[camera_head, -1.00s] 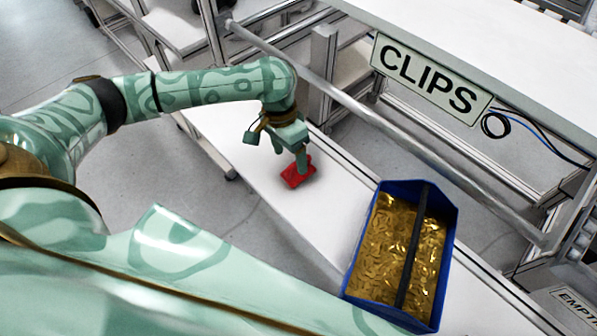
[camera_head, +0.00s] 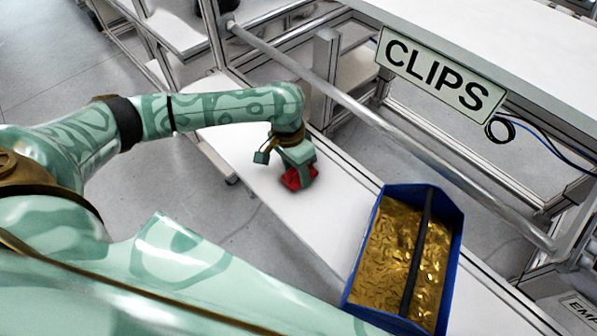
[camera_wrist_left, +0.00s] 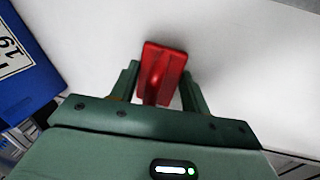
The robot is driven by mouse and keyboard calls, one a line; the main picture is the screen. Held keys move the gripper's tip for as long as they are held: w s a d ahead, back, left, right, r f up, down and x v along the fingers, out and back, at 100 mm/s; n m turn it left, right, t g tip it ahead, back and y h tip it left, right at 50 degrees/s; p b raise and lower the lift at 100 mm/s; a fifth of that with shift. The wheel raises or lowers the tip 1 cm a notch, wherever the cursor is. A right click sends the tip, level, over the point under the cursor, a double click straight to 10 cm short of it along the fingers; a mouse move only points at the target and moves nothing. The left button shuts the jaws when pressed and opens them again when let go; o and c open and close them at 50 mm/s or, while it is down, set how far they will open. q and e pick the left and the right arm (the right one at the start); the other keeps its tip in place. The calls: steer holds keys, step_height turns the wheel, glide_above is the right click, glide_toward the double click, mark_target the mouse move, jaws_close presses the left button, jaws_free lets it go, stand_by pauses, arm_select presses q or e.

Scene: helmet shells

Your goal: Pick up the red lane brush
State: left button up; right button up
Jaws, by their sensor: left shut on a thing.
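The red lane brush (camera_head: 292,181) lies on the white bench top (camera_head: 325,222). My left gripper (camera_head: 297,180) is down over it and shut on it, and hides part of it. In the left wrist view the red brush (camera_wrist_left: 160,72) sits between the two green fingers of the left gripper (camera_wrist_left: 160,85), with its broad end sticking out past the fingertips. My right gripper is not in view.
A blue bin (camera_head: 449,265) of brass-coloured clips with a black handle bar stands on the bench, right of the brush. A CLIPS sign (camera_head: 440,75) hangs on the shelf edge behind. A metal rail (camera_head: 400,140) runs along the back. Bench between brush and bin is clear.

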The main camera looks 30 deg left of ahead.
arm_select(q)
steer(key=shift+r, duration=0.1)
steer(key=shift+r, duration=0.25)
step_height(320, 180, up, 3)
steer(key=shift+f+p, duration=0.15)
steer(key=shift+p, duration=0.55)
steer(key=s+d+r+p, duration=0.3)
steer(key=s+r, duration=0.6)
steer(key=s, duration=0.4)
steer(key=shift+s+r+p, duration=0.3)
steer(key=shift+s+p, duration=0.1)
steer(key=shift+p, duration=0.4)
steer(key=shift+o, duration=1.1)
steer(key=shift+c, duration=0.4)
